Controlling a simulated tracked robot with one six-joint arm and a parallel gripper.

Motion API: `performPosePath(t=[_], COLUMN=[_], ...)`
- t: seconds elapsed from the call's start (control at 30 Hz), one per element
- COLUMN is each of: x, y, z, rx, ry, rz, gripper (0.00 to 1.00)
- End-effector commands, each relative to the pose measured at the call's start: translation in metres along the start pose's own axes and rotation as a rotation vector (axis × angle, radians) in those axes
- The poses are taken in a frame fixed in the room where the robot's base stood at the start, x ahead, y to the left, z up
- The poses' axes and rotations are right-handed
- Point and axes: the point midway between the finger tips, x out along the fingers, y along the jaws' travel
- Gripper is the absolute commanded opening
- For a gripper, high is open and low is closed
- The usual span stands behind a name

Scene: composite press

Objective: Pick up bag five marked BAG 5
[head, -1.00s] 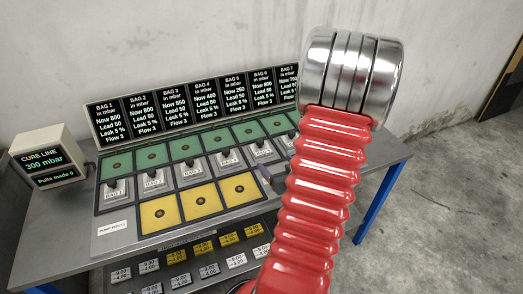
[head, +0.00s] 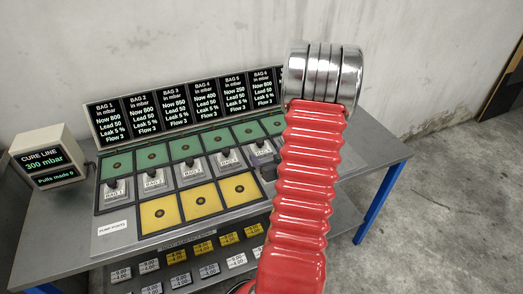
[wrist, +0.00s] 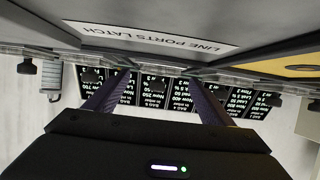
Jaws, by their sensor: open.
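Bag five (head: 258,149) appears to be the grey tile with a black knob, fifth from the left in the middle row of the bench panel. Its label is hidden behind my gripper (head: 264,166) in the head view. My gripper's dark purple fingers are low in front of it; I cannot tell whether they touch it. In the wrist view my gripper (wrist: 160,88) has its fingers wide apart, with no bag clearly held between them. The BAG 5 display (head: 236,93) reads Now 250.
Neighbouring bag four (head: 227,160) stands close on the left. Green plates (head: 184,149) lie behind and yellow plates (head: 201,200) in front. A LINE PORTS LATCH label (wrist: 160,38) shows in the wrist view. The CURE LINE box (head: 48,162) stands at the left.

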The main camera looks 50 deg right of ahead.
Motion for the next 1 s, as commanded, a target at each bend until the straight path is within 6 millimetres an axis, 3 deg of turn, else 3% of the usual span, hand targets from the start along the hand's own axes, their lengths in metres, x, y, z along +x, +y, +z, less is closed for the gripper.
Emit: performPosePath(t=[0.23, 0.6, 1.0], x=[0.008, 0.050, 0.051], y=[0.000, 0.001, 0.002], z=[-0.001, -0.003, -0.004], rx=[-0.001, 0.000, 0.000], ry=[0.000, -0.001, 0.000], rz=[-0.001, 0.000, 0.001], gripper=[0.76, 0.76, 0.76])
